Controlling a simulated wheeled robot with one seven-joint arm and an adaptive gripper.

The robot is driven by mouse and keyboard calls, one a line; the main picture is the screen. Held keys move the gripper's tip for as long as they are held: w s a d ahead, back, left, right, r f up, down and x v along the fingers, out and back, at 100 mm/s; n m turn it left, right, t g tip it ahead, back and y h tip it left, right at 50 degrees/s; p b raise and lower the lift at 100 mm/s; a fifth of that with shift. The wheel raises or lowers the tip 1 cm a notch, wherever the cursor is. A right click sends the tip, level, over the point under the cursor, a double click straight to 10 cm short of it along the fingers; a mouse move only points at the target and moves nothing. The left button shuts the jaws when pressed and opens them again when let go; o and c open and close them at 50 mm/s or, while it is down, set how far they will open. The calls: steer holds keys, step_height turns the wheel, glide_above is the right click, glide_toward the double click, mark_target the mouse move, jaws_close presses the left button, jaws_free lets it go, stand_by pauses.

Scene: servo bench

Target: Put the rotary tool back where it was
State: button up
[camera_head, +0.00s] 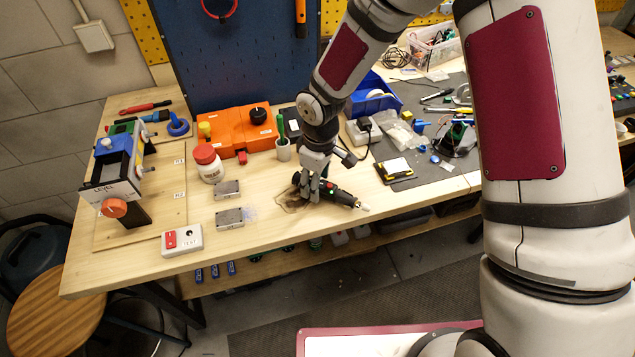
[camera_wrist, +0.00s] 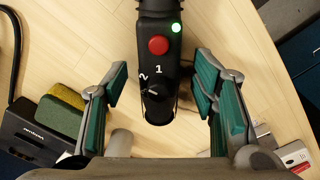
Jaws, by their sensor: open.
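The rotary tool (camera_head: 338,193) is a black hand tool with a pale tip, lying on the wooden bench (camera_head: 255,239) near its front edge. In the wrist view the rotary tool (camera_wrist: 159,68) shows a red button, a lit green light and a dial marked 1 and 2. My gripper (camera_head: 309,193) is low over the tool's rear end. In the wrist view my gripper (camera_wrist: 163,95) is open, with one green-padded finger on each side of the tool and gaps to both. The tool's far end lies outside the wrist view.
Left of the tool are two small metal blocks (camera_head: 229,217), a white jar with a red lid (camera_head: 208,163) and a white switch box (camera_head: 182,240). An orange case (camera_head: 240,130) stands behind. A grey mat (camera_head: 432,173) with clutter lies to the right.

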step_height(320, 180, up, 11)
steer(key=b, duration=0.1)
steer(key=shift+s+d, duration=0.2)
steer(key=s+d+r+m+t+h, duration=0.1)
steer(key=s+d+r+m, duration=0.2)
steer(key=d+r, duration=0.4)
steer(key=s+d+r+m+t, duration=0.1)
steer(key=s+d+r+m, duration=0.3)
steer(key=r, duration=0.5)
steer(key=s+d+r+m+t, duration=0.1)
steer(key=s+d+r+m, duration=0.1)
steer(key=s, duration=0.4)
steer(key=s+d+r+m+t, duration=0.2)
steer(key=s+d+r+m, duration=0.1)
steer(key=s, duration=0.4)
steer(key=shift+d+r+y, duration=0.3)
steer(key=shift+d+r, duration=0.15)
steer(key=shift+d, duration=0.4)
steer(key=shift+a, duration=0.1)
